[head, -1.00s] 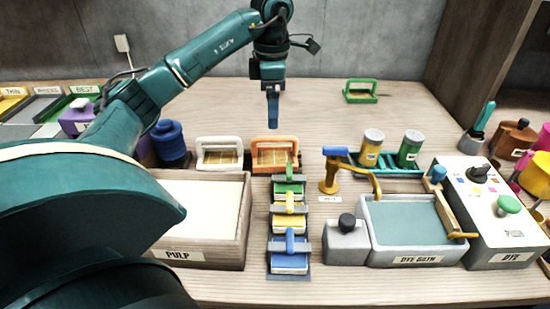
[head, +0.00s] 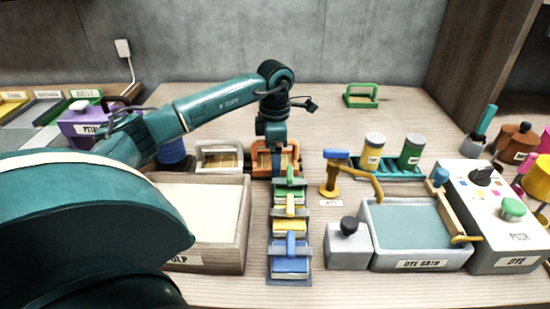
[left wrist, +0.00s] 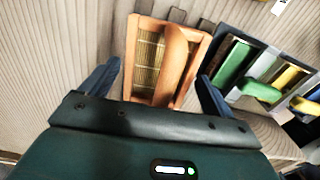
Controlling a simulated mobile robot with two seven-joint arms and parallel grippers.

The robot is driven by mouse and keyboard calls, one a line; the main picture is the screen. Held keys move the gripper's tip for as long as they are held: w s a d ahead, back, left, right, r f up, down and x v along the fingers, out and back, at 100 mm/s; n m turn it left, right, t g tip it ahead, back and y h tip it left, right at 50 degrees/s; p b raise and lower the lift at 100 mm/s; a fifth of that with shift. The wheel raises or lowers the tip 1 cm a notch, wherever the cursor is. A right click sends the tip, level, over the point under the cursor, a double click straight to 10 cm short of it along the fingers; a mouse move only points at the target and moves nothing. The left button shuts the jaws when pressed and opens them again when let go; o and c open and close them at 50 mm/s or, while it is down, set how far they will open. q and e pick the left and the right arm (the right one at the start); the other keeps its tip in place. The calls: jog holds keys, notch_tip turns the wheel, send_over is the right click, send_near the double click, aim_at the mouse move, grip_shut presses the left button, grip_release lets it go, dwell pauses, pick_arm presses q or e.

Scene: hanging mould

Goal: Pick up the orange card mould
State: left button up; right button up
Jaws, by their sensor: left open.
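The orange card mould (head: 262,163) lies on the table behind the row of small presses, partly hidden by my left gripper in the head view. In the left wrist view the orange mould (left wrist: 146,62) shows its slatted screen and an orange handle bar across it. My left gripper (left wrist: 160,80) is open, with one finger on each side of the mould's near end in that view. In the head view my left gripper (head: 277,165) hangs pointing down over the mould. I cannot tell whether the fingers touch it. My right gripper is not in view.
A white mould (head: 219,155) stands close to the left of the orange one. Green, yellow and blue presses (head: 290,228) stand in front. The pulp vat (head: 246,215) is at front left. A green mould (head: 361,95) lies far back, with bare table around it.

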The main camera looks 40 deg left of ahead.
pick_arm(q)
jog(key=shift+f, duration=0.25)
jog(key=shift+c, duration=0.3)
jog(key=c, duration=0.7)
